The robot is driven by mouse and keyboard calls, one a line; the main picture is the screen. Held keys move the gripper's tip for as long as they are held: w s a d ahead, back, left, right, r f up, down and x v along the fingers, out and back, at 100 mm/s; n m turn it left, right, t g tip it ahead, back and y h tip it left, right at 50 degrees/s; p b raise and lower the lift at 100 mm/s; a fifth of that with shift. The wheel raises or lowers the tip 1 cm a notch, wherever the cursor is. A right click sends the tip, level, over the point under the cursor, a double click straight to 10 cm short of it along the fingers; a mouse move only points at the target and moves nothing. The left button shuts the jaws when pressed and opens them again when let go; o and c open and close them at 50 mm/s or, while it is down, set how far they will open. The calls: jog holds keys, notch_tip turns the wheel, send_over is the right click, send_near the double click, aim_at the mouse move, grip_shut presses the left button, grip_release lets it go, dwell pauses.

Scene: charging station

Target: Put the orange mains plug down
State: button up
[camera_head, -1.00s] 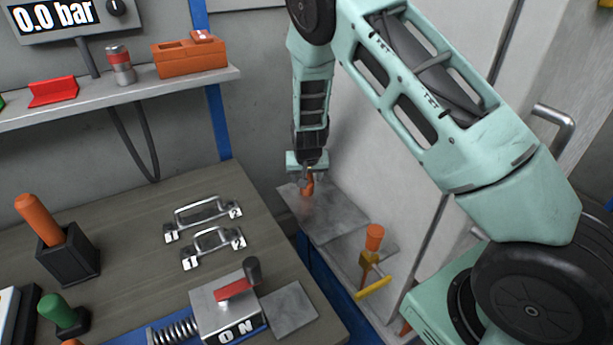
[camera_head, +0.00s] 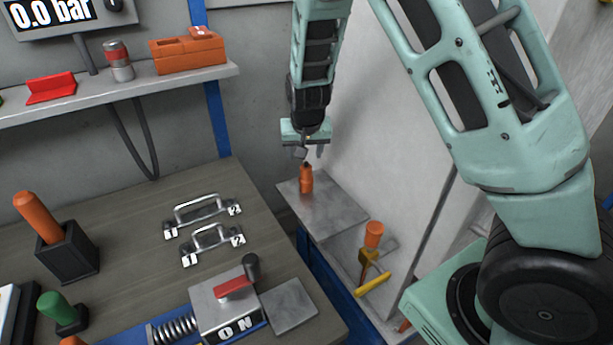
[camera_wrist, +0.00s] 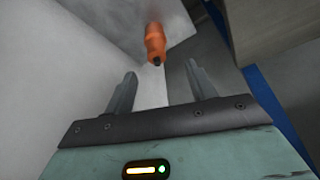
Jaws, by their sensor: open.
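The orange mains plug (camera_head: 306,179) stands upright on a grey metal plate (camera_head: 334,210) to the right of the workbench. A dark tip shows at its top. My gripper (camera_head: 309,152) is above the plug, open and empty, with a gap between its fingertips and the plug. In the wrist view the plug (camera_wrist: 155,42) lies beyond the two spread fingers (camera_wrist: 158,82), roughly centred between them and not touching either.
A white wall panel (camera_head: 385,130) rises close behind the plate. An orange-topped yellow-handled tool (camera_head: 372,255) stands in front of it. On the bench are two metal handles (camera_head: 203,209), a lever box (camera_head: 228,305) and an orange-handled item in a black holder (camera_head: 42,220).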

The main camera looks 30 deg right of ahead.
jog(key=s+a+r+n+g+y, duration=0.1)
jog(key=s+a+r+n+y, duration=0.2)
jog(key=s+a, duration=0.6)
jog(key=s+a+r+n+g+y, duration=0.1)
jog(key=s+a+r+n+g, duration=0.2)
jog(key=s+a, duration=0.5)
jog(key=s+a+r+n, duration=0.1)
jog(key=s+r+n, duration=0.1)
jog(key=s, duration=0.6)
jog(key=s+r+n+h, duration=0.1)
jog(key=s+n, duration=0.3)
jog(key=s, duration=0.4)
jog(key=shift+s+a+r+h, duration=0.3)
jog(key=shift+s+a+r, duration=0.1)
jog(key=shift+r, duration=0.4)
